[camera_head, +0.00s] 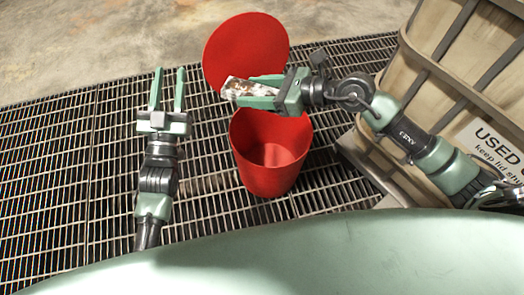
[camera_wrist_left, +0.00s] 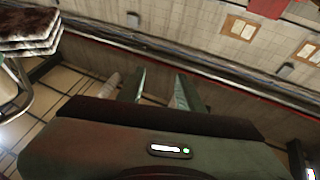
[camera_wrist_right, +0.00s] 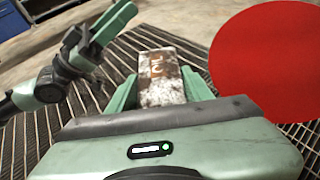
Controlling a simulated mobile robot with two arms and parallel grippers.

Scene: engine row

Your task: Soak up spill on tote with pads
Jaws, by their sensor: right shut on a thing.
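My right gripper (camera_head: 247,90) is shut on a white pad (camera_head: 236,87) with brown stains and holds it above the open red bin, near the lid. The pad (camera_wrist_right: 160,75) also shows between the fingers in the right wrist view. My left gripper (camera_head: 168,88) is open and empty, left of the bin, above the floor grating. In the left wrist view its fingers (camera_wrist_left: 160,88) stand apart with nothing between them. The caged tote (camera_head: 440,60) stands at the right, partly behind my right arm. Its spill is not clearly visible.
The red bin (camera_head: 268,180) stands on the metal grating (camera_head: 60,160) with its round lid (camera_head: 245,48) raised at the back. The tote bears a "USED" sign (camera_head: 488,146). A stack of white, brown-topped layers (camera_wrist_left: 30,32) shows in the left wrist view. Grating on the left is clear.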

